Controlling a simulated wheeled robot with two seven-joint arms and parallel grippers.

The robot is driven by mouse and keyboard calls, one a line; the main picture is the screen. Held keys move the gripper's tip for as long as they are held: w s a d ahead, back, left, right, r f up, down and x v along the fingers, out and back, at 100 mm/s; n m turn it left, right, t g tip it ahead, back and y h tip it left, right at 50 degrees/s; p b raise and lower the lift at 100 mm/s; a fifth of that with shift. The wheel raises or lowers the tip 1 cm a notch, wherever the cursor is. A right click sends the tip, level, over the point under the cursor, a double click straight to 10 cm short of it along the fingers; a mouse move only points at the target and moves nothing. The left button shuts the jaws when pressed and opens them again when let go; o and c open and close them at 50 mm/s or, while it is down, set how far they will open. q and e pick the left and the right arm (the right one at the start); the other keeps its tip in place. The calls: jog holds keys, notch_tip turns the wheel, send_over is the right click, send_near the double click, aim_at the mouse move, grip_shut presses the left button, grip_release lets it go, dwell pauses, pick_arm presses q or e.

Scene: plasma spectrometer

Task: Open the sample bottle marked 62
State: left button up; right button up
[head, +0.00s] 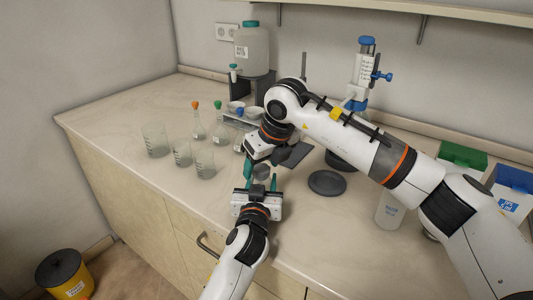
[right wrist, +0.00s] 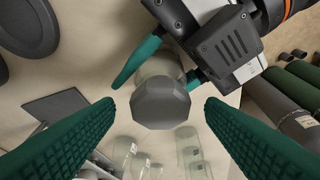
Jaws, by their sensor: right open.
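The sample bottle is clear glass with a grey faceted cap (right wrist: 160,106); the glass body (right wrist: 160,66) shows behind the cap in the right wrist view. No number is readable on it. My left gripper (head: 261,184) has its teal fingers on either side of the glass body, and the bottle appears held between them above the worktop. My right gripper (right wrist: 160,125) is open, with one ridged teal finger on each side of the cap and a gap on both sides. In the head view the right gripper partly covers the bottle.
Several beakers (head: 155,141) and stoppered flasks (head: 218,132) stand to the left. A dark round disc (head: 327,183) lies to the right on the worktop. A blue-topped dispenser (head: 363,75), a large carboy (head: 252,52) and green (head: 461,162) and blue-topped boxes (head: 510,190) stand farther off.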

aim_at(263, 169)
jog(key=shift+f, duration=0.2)
jog(key=c, duration=1.2)
jog(key=shift+w+r, duration=0.1)
jog(key=shift+r, duration=0.15)
jog(key=shift+r, duration=0.9)
jog(key=shift+a+r, duration=0.1)
jog(key=shift+r, duration=1.9)
pick_arm(q)
jog(key=o, duration=1.5)
jog(key=shift+c, duration=0.2)
